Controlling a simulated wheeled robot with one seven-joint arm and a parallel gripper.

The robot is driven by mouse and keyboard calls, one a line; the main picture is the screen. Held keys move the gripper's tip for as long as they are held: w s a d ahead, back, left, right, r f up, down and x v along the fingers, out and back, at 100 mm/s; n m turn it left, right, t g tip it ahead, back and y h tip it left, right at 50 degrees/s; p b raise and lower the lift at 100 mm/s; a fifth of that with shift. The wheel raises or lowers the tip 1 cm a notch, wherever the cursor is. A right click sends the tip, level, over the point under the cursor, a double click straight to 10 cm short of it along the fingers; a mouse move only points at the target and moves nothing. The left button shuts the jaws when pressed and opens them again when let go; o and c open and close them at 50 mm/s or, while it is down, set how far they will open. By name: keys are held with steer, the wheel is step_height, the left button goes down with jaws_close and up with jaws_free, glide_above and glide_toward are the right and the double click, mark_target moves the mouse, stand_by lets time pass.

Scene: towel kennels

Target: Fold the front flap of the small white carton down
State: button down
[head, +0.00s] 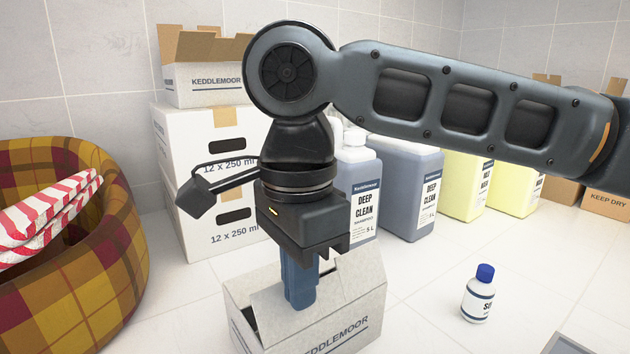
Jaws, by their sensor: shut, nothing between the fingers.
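The small white carton (352,322), marked KEDDLEMOOR, stands on the tiled floor at the bottom centre, its lower part cut off by the picture edge. Pale panels show along its top, and one peaked panel edge rises at the right. My gripper (301,300) points down over the carton, its blue fingers shut together with nothing between them. The fingertips are at the carton's top, in front of its pale surface. I cannot tell whether they touch it. My gripper hides part of the top, so the front flap's exact angle is unclear.
A plaid basket (75,290) with a striped towel (45,215) stands left. Behind are stacked white boxes (190,130), an open carton (205,85), blue-grey jugs (405,190) and yellow jugs (475,185).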

steer(key=shift+w+a+r+p, duration=0.1)
steer(key=shift+w+a+p, duration=0.5)
steer(key=shift+w, duration=0.35)
steer(key=shift+f+b, duration=0.5)
steer(key=shift+f, duration=1.2)
step_height(320, 180, up, 3)
steer(key=p, duration=0.3)
steer(key=shift+r, duration=0.2)
steer(key=shift+r+p, duration=0.35)
steer(key=shift+r, duration=2)
steer(key=shift+s, duration=0.1)
